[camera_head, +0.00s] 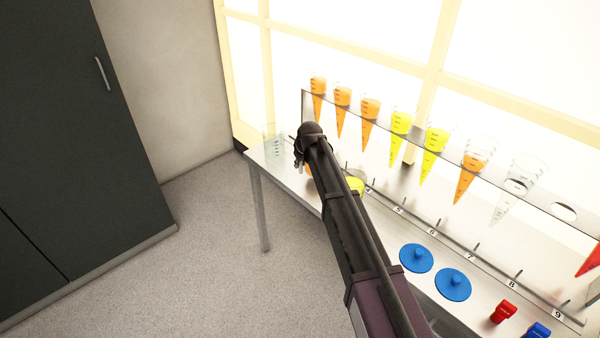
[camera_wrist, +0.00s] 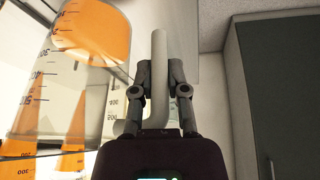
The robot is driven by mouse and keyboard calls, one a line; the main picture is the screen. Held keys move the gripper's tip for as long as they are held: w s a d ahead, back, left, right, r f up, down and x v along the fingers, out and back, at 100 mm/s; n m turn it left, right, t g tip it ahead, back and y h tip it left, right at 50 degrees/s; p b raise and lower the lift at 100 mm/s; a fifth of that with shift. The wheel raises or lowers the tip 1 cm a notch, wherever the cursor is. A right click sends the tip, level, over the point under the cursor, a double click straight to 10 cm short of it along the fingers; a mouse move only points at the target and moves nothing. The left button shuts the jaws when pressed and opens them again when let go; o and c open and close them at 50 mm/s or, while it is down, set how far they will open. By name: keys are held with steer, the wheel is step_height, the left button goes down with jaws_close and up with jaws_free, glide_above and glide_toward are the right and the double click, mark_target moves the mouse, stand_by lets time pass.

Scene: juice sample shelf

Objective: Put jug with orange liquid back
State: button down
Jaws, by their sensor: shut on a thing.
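The jug with orange liquid (camera_wrist: 50,75) is large at the left of the wrist view. It is clear with dark graduation marks, and the orange liquid fills one end of it. My gripper (camera_wrist: 160,72) is shut on its pale handle (camera_wrist: 159,45). In the head view my gripper (camera_head: 301,162) is over the left end of the metal table. My arm hides most of the jug there, with only a bit of orange (camera_head: 308,170) showing. I cannot tell whether the jug touches the table.
A clear beaker (camera_head: 275,140) stands at the table's left end. A yellow item (camera_head: 355,184) is partly behind my arm. A rack (camera_head: 325,104) holds several cones of orange or yellow liquid. Blue discs (camera_head: 416,257) and a red piece (camera_head: 503,312) lie right. Open floor (camera_head: 215,240) lies left.

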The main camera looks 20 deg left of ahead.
mark_target(301, 169)
steer(key=shift+f, duration=0.1)
steer(key=shift+f+b, duration=1.85)
steer(key=shift+b, duration=0.05)
steer(key=shift+f, duration=0.1)
steer(key=c, duration=0.6)
jaws_free()
steer(key=shift+c, duration=0.2)
steer(key=shift+r, duration=0.2)
steer(key=p+v, duration=1.1)
steer(key=v, duration=0.1)
